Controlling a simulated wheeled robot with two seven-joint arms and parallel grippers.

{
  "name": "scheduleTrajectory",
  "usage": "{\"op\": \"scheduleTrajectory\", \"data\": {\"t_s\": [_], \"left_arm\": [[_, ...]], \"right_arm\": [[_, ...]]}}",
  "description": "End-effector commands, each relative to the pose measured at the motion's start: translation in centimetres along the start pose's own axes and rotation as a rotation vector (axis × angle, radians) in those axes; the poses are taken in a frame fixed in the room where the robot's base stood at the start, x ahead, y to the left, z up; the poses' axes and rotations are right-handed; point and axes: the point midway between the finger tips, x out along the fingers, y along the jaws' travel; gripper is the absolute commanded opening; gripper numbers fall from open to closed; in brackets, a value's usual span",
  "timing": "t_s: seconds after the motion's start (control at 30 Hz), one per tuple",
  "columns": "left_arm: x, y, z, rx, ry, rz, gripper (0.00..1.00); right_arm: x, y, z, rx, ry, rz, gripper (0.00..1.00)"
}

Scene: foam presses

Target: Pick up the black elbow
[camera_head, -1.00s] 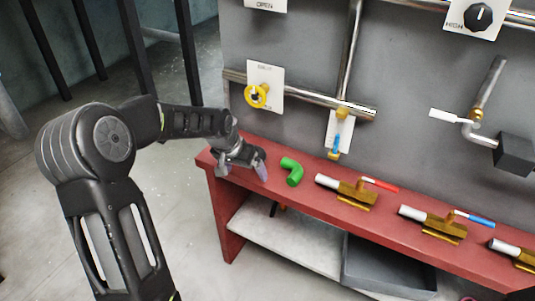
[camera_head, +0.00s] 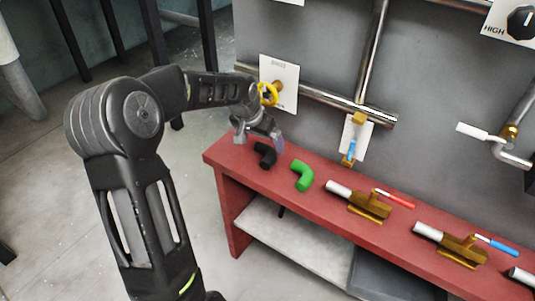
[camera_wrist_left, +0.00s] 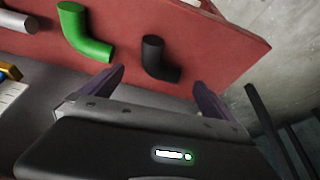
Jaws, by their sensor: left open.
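The black elbow (camera_head: 265,155) lies on the red bench top near its left end, left of the green elbow (camera_head: 302,176). In the left wrist view the black elbow (camera_wrist_left: 158,58) lies beyond and between the two fingertips, with the green elbow (camera_wrist_left: 82,34) to its left. My left gripper (camera_head: 260,138) is open just above and behind the black elbow and partly covers it in the head view. Its fingers in the left wrist view (camera_wrist_left: 158,88) are spread and empty. I cannot tell whether a finger touches the elbow. My right gripper is not in view.
The red bench (camera_head: 232,164) also carries a brass valve with a red handle (camera_head: 365,203) and one with a blue handle (camera_head: 450,243). Behind it is a grey panel with pipes and a yellow wheel valve (camera_head: 268,94) close to my left wrist. A lower shelf (camera_head: 295,237) lies beneath.

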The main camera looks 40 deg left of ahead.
Motion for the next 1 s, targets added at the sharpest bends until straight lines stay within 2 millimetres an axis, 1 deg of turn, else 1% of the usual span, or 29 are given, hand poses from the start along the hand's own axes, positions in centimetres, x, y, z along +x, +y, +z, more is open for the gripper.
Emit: {"op": "scheduleTrajectory", "data": {"t_s": [0.1, 0.17, 0.47, 0.57, 0.83, 0.9, 1.0], "left_arm": [[1.4, 0.0, 0.1, 0.0, -0.002, 0.002, 1.0], [1.8, 0.0, 0.0, 0.0, -0.001, 0.001, 1.0], [2.0, 0.0, 0.0, 0.0, 0.0, 0.001, 1.0], [2.5, 0.0, 0.0, -0.001, -0.001, 0.001, 1.0], [6.3, -0.1, -0.1, -0.001, -0.002, 0.002, 1.0], [6.9, -0.1, -0.2, 0.0, 0.0, 0.001, 1.0], [7.2, -0.1, -0.2, -0.001, 0.0, 0.001, 1.0]], "right_arm": [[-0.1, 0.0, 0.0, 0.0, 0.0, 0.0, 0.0], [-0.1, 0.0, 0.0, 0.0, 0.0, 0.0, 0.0], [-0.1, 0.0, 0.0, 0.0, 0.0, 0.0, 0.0], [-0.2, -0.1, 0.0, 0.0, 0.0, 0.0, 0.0], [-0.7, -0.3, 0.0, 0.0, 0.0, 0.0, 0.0], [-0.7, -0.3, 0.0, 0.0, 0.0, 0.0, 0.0], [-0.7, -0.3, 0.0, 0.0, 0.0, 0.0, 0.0]]}}
